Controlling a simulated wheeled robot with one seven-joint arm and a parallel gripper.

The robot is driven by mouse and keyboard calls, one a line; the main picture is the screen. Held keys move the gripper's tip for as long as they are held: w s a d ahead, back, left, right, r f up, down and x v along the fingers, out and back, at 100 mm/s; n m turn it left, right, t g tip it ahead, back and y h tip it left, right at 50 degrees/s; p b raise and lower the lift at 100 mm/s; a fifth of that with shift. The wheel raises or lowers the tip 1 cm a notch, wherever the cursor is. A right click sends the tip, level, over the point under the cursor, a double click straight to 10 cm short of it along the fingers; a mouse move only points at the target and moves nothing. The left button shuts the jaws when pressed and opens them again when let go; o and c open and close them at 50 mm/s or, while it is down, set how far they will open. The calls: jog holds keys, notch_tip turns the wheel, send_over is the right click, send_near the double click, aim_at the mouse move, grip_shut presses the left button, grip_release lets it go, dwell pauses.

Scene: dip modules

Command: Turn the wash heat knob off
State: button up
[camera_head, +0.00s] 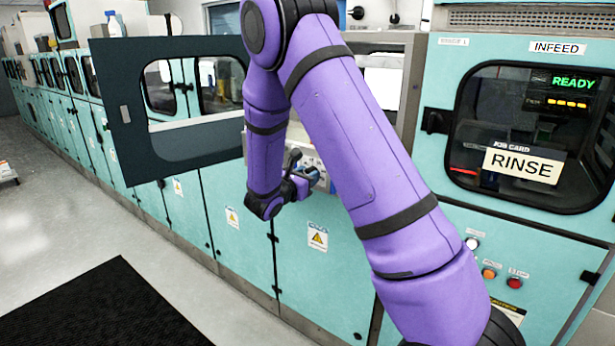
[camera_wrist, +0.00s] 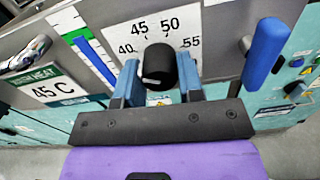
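The black knob (camera_wrist: 158,66) sits in front of a white dial plate (camera_wrist: 118,32) marked 40, 45, 50 and 55 in the wrist view. A "HEAT 45 C" card (camera_wrist: 52,88) is left of the dial. In the head view my gripper (camera_head: 302,180) is at the machine front, largely hiding the panel, and the knob cannot be made out.
A metal handle (camera_wrist: 25,54) is at the left. In the head view an open dark-framed door (camera_head: 125,115) sticks out left of my arm. A black mat (camera_head: 105,305) lies on the floor.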

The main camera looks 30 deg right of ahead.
jog(key=shift+c, duration=1.4)
jog(key=n, duration=0.5)
jog(key=shift+n, duration=0.3)
jog(key=n, duration=0.6)
jog(key=shift+s, duration=0.1)
jog(key=shift+n, duration=0.3)
jog(key=o, duration=0.9)
jog(key=shift+o, duration=0.2)
